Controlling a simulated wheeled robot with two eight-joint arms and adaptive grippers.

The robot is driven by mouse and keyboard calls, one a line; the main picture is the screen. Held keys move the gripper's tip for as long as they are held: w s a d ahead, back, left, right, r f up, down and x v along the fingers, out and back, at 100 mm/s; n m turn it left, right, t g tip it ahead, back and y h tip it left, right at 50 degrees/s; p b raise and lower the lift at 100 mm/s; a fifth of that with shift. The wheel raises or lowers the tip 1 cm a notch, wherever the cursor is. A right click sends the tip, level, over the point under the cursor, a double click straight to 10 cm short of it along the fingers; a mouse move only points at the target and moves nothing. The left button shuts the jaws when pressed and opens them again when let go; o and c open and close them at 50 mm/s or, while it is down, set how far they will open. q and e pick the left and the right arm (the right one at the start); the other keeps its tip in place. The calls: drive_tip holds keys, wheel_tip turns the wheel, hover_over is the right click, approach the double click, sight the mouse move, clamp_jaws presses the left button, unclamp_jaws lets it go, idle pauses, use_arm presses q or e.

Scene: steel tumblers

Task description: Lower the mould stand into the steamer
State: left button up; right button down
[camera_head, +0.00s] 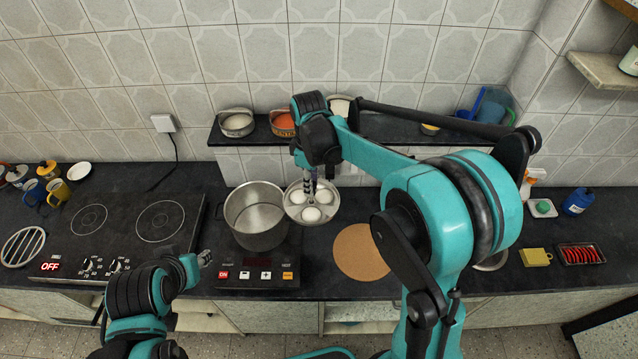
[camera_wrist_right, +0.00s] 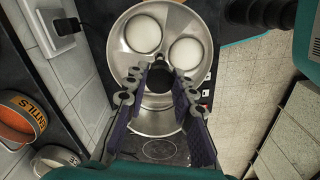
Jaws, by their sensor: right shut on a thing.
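The mould stand (camera_head: 298,213) is a round steel plate with several white rounds on it. My right gripper (camera_head: 311,188) is shut on its central post from above, and the plate hangs roughly level. The steamer (camera_head: 248,209) is an open steel pot, apparently empty, just left of the stand; their edges nearly meet in the head view. In the right wrist view, the stand (camera_wrist_right: 118,52) shows two white rounds, with the fingers (camera_wrist_right: 160,82) at its dark knob and the pot (camera_wrist_right: 150,128) beyond. My left gripper (camera_head: 204,258) is small and low, left of the pot; its jaw state is unclear.
The pot stands on a black hotplate (camera_head: 258,281) with coloured buttons. A two-ring cooktop (camera_head: 120,222) reading OFF lies left. A round cork mat (camera_head: 358,252) lies right. A shelf (camera_head: 225,139) behind carries bowls, one labelled lentils (camera_wrist_right: 20,115). Mugs (camera_head: 58,191) stand far left.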

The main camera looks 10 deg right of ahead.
drive_tip(key=w+a, duration=0.3)
drive_tip(key=a, duration=0.5)
drive_tip(key=w+a, duration=0.4)
drive_tip(key=a, duration=0.4)
drive_tip(key=shift+a, duration=0.35)
idle(0.7)
drive_tip(key=shift+f, duration=0.15)
idle(1.3)
drive_tip(key=shift+f+b, duration=1.05)
drive_tip(key=shift+f, duration=0.4)
drive_tip(key=shift+f+b, duration=1.05)
drive_tip(key=shift+f, duration=0.5)
